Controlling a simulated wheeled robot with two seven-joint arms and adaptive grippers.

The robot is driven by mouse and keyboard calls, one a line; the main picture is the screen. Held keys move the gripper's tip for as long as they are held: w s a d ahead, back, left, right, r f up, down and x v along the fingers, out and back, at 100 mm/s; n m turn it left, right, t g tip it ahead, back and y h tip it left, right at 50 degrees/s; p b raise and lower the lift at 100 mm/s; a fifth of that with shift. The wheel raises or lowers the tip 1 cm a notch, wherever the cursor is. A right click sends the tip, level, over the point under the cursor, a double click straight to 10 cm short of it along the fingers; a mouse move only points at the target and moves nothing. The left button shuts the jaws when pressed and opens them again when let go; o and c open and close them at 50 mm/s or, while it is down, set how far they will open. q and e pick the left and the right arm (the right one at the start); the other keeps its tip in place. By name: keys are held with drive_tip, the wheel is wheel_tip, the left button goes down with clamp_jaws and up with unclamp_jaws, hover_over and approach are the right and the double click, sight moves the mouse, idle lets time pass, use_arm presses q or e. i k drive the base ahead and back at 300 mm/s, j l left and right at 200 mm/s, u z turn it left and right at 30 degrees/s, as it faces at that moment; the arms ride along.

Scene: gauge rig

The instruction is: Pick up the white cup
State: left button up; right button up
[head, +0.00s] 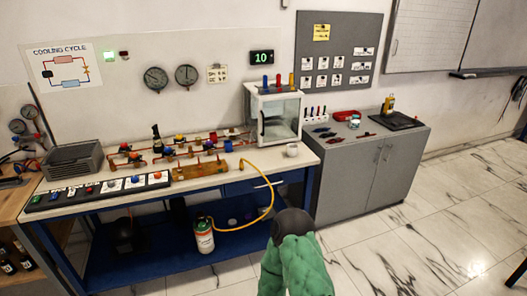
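The white cup (292,150) is small and stands near the right end of the workbench top (225,182). It is just in front of the clear-fronted white cabinet (274,115) and apart from it. Nothing holds it. Neither of my grippers can be made out in the head view.
A green textured shape with a dark rounded top (295,262) rises at the bottom centre, in front of the bench; I cannot tell what it is. A yellow hose (270,185) hangs over the bench's front edge. A grey cabinet (365,175) stands right.

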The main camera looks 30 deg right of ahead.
sight(292, 151)
drive_tip(key=i+l+u, duration=0.1)
drive_tip(key=l+u, duration=0.25)
drive_tip(key=l, duration=0.2)
drive_tip(key=l+u, duration=0.35)
drive_tip(key=l, duration=0.2)
drive_tip(key=l+u, duration=0.3)
drive_tip(key=l, duration=0.25)
